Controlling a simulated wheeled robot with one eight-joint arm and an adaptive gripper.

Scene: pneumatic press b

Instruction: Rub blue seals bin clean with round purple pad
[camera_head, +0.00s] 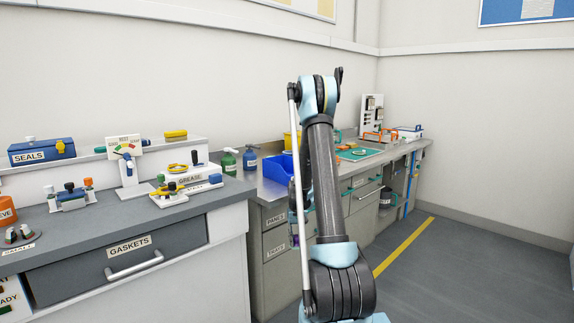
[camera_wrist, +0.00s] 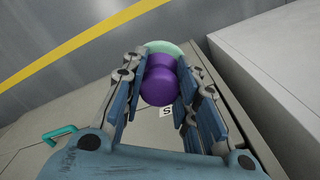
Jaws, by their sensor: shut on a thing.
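The round purple pad (camera_wrist: 158,85) is between my gripper's fingers (camera_wrist: 160,82) in the wrist view. It has a rounded purple grip and a pale green disc at its far side. My gripper is shut on it, in front of the grey cabinet drawers. In the head view my arm hides most of the gripper. The blue seals bin (camera_head: 42,151), labelled SEALS, sits shut with a yellow latch on the raised shelf at the far left, well apart from my gripper. Its surface is too small to judge for dirt.
An open blue bin (camera_head: 278,167) and green and blue bottles (camera_head: 229,162) stand on the bench. A gauge stand (camera_head: 128,167) and yellow-handled tools (camera_head: 172,190) crowd the left counter. The gaskets drawer (camera_head: 130,254) is below. Floor at right is clear.

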